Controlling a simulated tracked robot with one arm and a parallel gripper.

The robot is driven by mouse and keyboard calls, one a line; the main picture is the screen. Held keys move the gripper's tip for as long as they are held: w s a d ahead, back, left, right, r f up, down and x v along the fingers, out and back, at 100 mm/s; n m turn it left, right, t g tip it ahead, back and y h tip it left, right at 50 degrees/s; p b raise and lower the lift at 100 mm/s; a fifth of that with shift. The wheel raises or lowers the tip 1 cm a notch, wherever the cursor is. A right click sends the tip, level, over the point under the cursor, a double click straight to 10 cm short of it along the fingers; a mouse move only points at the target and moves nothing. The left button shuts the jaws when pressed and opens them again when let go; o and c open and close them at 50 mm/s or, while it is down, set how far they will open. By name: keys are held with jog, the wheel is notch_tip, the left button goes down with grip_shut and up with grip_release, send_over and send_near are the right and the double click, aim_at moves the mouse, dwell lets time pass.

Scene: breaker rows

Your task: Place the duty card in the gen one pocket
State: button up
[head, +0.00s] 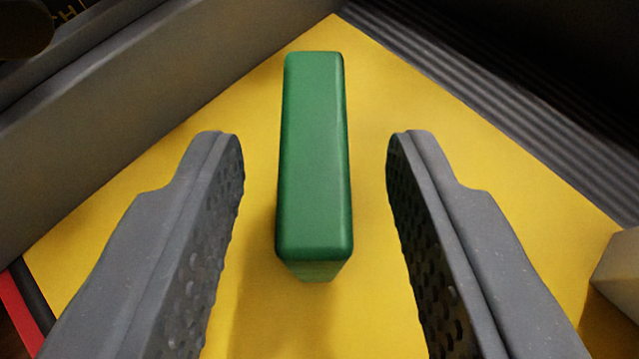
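A green block-like piece (315,155), which may be the duty card, stands on a yellow surface (390,90). It shows no visible lettering. My gripper (315,145) is open, with one grey finger on each side of the green piece. There is a clear gap between the piece and each finger, and neither touches it. No pocket marked gen one can be made out in this view.
A grey wall or ledge (150,90) borders the yellow surface at the left. A dark ribbed strip (500,105) borders it at the right. A pale block (617,275) sits at the right edge. A red strip (18,315) shows at lower left.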

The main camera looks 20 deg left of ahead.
jog(key=shift+r, duration=0.1)
jog(key=shift+s+r, duration=0.1)
jog(key=p+v, duration=0.3)
jog(key=v, duration=0.8)
jog(key=shift+s+d, duration=0.25)
jog(key=shift+s, duration=0.1)
jog(key=shift+r, duration=0.1)
